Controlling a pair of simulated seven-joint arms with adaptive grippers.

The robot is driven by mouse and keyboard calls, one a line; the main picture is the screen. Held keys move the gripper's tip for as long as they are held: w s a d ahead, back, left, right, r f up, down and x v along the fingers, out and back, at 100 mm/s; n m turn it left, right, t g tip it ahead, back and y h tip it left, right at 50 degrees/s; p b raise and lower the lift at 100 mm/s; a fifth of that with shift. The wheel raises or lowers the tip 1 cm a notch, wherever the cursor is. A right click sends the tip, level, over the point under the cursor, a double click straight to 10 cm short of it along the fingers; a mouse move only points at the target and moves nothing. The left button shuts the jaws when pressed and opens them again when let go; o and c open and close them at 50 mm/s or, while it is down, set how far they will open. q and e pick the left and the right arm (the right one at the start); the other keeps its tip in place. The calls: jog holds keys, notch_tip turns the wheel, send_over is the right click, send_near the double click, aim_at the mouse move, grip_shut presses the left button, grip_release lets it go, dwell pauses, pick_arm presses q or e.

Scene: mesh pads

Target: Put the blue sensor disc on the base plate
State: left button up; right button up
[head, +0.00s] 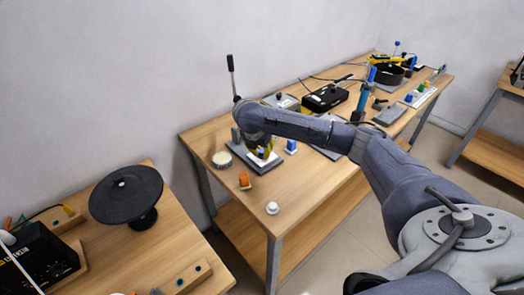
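My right gripper (262,150) points down over a plate at the left end of the long wooden table. Another blue piece (291,145) stands on a small pale base just right of the gripper. The wrist hides part of the plate and the fingers are too small to judge. My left gripper is out of view.
An orange piece (244,180), a white knob-like piece (272,208) and a round pale tin (222,159) stand near the plate. A black box (325,97) and tools lie farther back. The table's front left corner is mostly clear. A black round stand (126,195) is on another table.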

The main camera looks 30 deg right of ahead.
jog(key=o, duration=0.4)
jog(key=shift+c, duration=0.2)
jog(key=shift+a+r, duration=0.15)
jog(key=shift+r, duration=0.5)
jog(key=v, duration=1.1)
jog(key=shift+s, duration=0.1)
